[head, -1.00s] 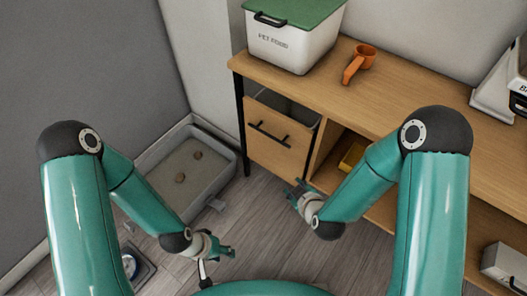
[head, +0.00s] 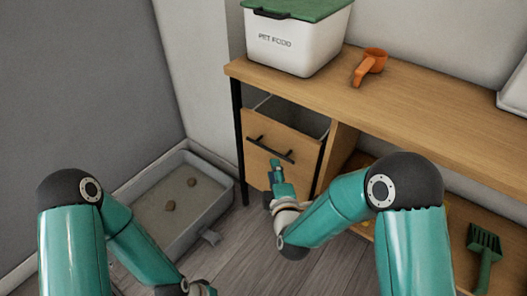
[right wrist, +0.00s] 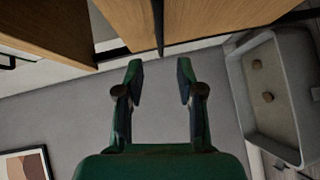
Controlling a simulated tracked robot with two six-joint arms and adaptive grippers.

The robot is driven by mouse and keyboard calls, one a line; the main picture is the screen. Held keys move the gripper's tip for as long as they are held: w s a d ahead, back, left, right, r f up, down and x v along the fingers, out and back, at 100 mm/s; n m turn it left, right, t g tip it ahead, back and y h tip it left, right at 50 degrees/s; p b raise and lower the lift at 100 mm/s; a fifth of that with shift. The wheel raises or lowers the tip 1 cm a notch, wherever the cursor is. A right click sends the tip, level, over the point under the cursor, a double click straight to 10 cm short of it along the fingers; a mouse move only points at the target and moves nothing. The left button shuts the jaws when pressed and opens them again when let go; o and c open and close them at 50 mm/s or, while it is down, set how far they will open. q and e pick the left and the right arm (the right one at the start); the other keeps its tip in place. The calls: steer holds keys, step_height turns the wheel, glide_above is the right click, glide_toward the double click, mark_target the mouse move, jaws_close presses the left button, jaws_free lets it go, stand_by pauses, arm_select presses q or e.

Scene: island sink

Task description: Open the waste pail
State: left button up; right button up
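The waste pail appears to be the wooden-fronted bin (head: 275,152) under the left end of the bench, with a dark bar handle (head: 270,150) across its front. A dark gap shows above its front panel. Wooden surfaces and a dark bar lie beyond the fingertips. My left gripper (head: 200,288) is cut off at the bottom edge, so its fingers are hidden.
A grey litter tray (head: 222,207) stands on the floor left of the bin. A white pet food box (head: 290,45) and an orange scoop (head: 369,65) are on the bench (head: 425,112). Floor between the arms is clear.

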mark_target(268, 150)
steer(key=b+x, duration=0.2)
steer(key=x, duration=0.8)
steer(key=shift+w+f, duration=0.15)
steer(key=shift+w, duration=0.2)
jaws_close()
